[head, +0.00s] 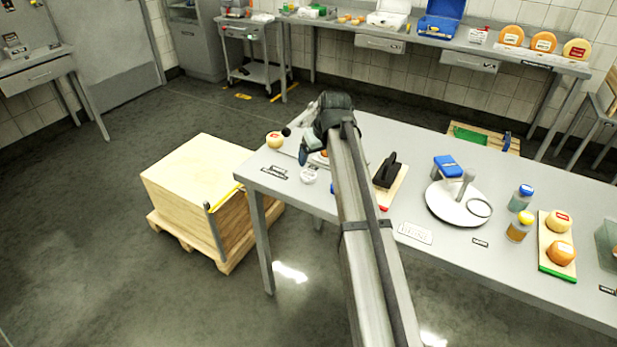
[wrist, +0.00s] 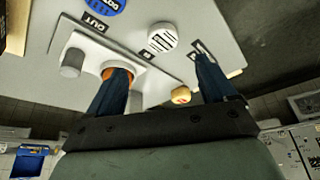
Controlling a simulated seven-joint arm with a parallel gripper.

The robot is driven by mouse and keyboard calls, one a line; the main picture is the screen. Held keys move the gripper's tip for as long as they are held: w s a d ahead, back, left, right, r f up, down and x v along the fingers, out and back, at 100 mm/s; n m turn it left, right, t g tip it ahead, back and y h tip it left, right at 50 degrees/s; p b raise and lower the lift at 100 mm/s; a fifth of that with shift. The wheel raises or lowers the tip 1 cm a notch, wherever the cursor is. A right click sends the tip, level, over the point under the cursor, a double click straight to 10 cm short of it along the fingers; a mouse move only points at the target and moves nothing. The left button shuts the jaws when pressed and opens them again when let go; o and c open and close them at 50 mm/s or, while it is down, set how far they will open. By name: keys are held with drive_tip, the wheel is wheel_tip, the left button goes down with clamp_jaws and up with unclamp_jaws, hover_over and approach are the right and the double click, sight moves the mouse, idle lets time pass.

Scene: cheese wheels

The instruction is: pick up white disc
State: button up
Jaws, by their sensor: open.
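The white disc (head: 308,176) is small and round and lies on the grey table near its left end. In the wrist view the white disc (wrist: 162,38) shows dark slots on its face and lies beyond the fingertips, between their lines and apart from both. My gripper (head: 304,154) is over the table's left end, just behind the disc in the head view, partly hidden by my arm. In the wrist view my gripper (wrist: 160,66) has its two blue fingers wide apart with nothing held between them.
A small yellow cheese wheel (head: 274,139) stands near the far left corner. In the wrist view, a white plate (wrist: 82,45) with a grey knob and an orange piece is by the left finger; a blue disc (wrist: 103,6) lies near. A black-handled tool (head: 388,170) is right of my arm.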

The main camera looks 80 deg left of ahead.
sight(308, 173)
drive_tip(key=x, duration=0.5)
drive_tip(key=shift+s+x, duration=0.15)
drive_tip(key=shift+x, duration=1.2)
drive_tip(key=shift+s+x, duration=0.2)
drive_tip(key=shift+x, duration=1.15)
drive_tip(key=shift+a+r, duration=0.1)
drive_tip(key=c, duration=1.1)
